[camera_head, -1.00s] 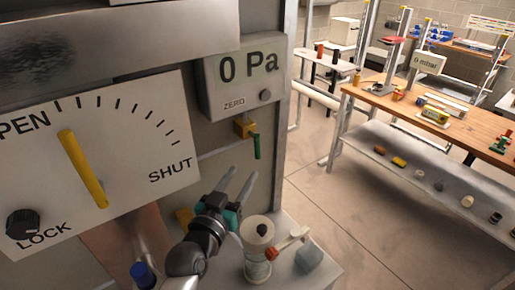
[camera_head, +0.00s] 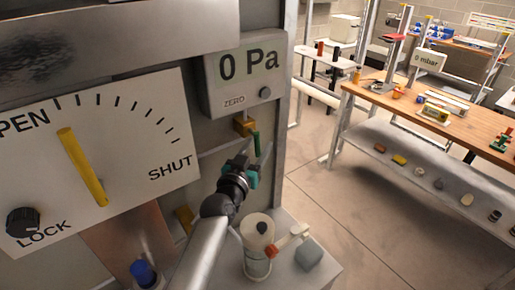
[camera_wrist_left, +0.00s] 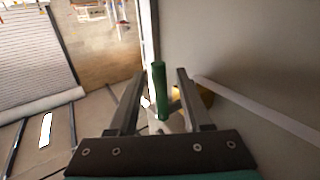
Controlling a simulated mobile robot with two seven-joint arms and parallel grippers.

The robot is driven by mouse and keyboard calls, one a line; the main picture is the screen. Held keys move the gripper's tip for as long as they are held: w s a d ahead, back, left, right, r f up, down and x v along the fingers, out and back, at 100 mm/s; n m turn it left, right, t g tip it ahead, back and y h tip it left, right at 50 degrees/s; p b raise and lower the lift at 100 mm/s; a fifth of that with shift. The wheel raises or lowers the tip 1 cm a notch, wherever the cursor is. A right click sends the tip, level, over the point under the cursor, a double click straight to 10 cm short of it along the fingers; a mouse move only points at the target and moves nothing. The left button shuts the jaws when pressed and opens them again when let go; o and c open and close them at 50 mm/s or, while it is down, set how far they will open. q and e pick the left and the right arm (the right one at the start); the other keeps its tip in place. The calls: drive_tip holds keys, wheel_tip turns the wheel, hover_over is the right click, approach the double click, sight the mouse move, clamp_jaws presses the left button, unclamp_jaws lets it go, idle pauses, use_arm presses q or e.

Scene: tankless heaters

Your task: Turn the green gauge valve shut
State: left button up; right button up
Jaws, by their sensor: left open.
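The green gauge valve handle (camera_head: 256,141) hangs down from a brass valve body (camera_head: 244,126) below the "0 Pa" gauge (camera_head: 243,72). My left gripper (camera_head: 257,152) is open just below and at the handle in the head view. In the left wrist view the green handle (camera_wrist_left: 160,92) stands between the two open fingers of my left gripper (camera_wrist_left: 161,73), with a visible gap on each side. The brass body (camera_wrist_left: 206,96) is partly hidden behind the right finger. My right gripper is not in view.
A large dial panel (camera_head: 135,130) with a yellow pointer is left of the gauge. A white canister (camera_head: 256,240) with a red-and-white lever stands below my left gripper. A thin pipe (camera_head: 218,148) runs to the valve. A wooden workbench (camera_head: 465,128) is farther right, across open floor.

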use_arm(q)
clamp_jaws()
idle(0.3)
idle(1.1)
